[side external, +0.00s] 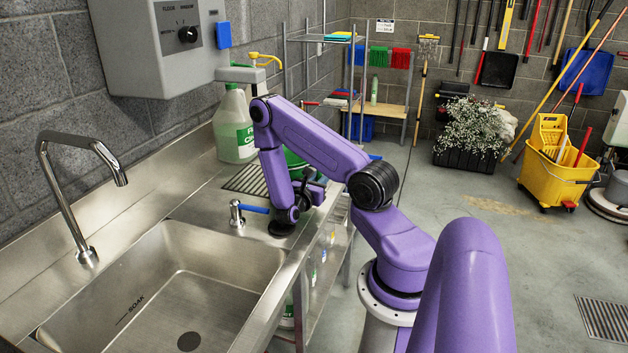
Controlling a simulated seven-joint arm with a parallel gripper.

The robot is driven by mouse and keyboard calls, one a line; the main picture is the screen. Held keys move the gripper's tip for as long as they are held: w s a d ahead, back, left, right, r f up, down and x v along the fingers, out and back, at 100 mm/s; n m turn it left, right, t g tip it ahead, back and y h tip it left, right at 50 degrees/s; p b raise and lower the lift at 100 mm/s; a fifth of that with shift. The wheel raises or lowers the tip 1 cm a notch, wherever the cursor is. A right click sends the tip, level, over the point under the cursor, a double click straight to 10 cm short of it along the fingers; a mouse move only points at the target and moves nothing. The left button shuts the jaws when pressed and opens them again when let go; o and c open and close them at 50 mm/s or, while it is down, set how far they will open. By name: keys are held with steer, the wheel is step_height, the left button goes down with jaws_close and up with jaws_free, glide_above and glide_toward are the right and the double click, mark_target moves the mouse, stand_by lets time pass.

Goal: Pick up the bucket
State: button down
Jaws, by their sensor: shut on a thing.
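A green bucket (294,161) stands at the back of the steel counter, right of a large jug. Only a small part of it shows, because my purple arm covers most of it. My gripper (309,188) is low over the counter at the near side of the bucket and is shut on it. The fingertips and the exact place of the grip are hidden behind my wrist.
A sink (185,290) with a tall faucet (78,200) fills the near left. A blue-handled valve (240,212) stands close to my wrist. A green-labelled jug (233,128) stands left of the bucket. A yellow mop bucket (556,178) is on the floor at right.

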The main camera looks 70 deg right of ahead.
steer(key=shift+r, duration=0.15)
steer(key=shift+r, duration=4.85)
